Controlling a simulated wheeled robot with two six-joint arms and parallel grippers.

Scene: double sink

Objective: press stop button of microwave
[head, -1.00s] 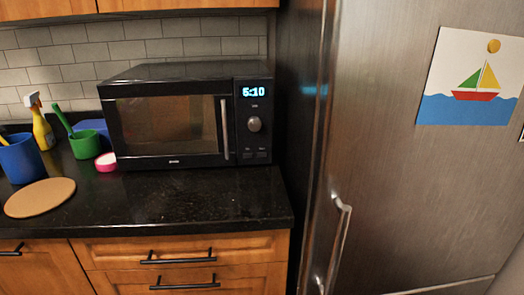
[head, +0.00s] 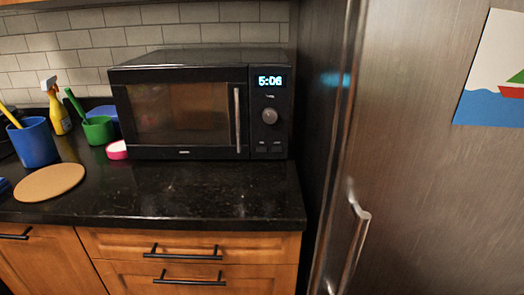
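The black microwave (head: 180,118) stands on the dark counter against the tiled wall, its door shut. Its control panel is on the right side, with a lit blue display (head: 270,82) that appears to read 5:06. A round knob (head: 269,116) sits below the display. Two small buttons (head: 269,147) lie side by side under the knob; their labels are too small to read. Neither of my grippers shows in the head view.
The counter (head: 200,190) in front of the microwave is clear. To its left are a blue cup (head: 33,143), a green cup (head: 97,130), a spray bottle (head: 55,108), a pink-rimmed dish (head: 117,150) and a round cork mat (head: 49,182). The steel fridge (head: 430,190) with its protruding handle stands at right.

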